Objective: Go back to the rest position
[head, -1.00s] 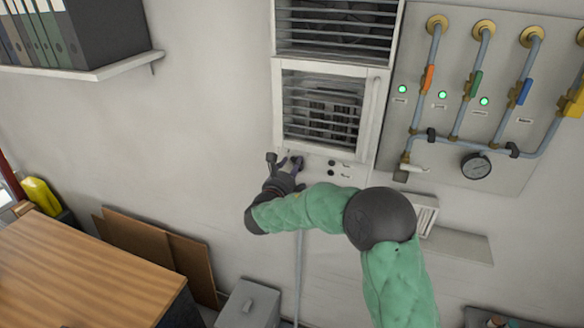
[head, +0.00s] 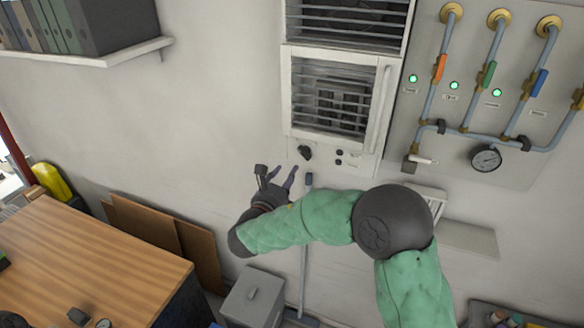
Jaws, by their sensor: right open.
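My right gripper (head: 278,180) is open and empty in front of the wall, with its fingers pointing up. It is just below and left of a dark knob (head: 305,152) on the lower panel of the white louvred wall unit (head: 336,105), apart from it. My right arm, in a green sleeve, comes in from the bottom right. My left gripper is not in view.
A pipe panel (head: 520,150) with coloured valve handles and a gauge (head: 486,158) is at the right. A wooden-topped desk (head: 90,265) is at the lower left. A grey bin (head: 253,297) stands below my gripper. A shelf (head: 100,55) with binders is at the upper left.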

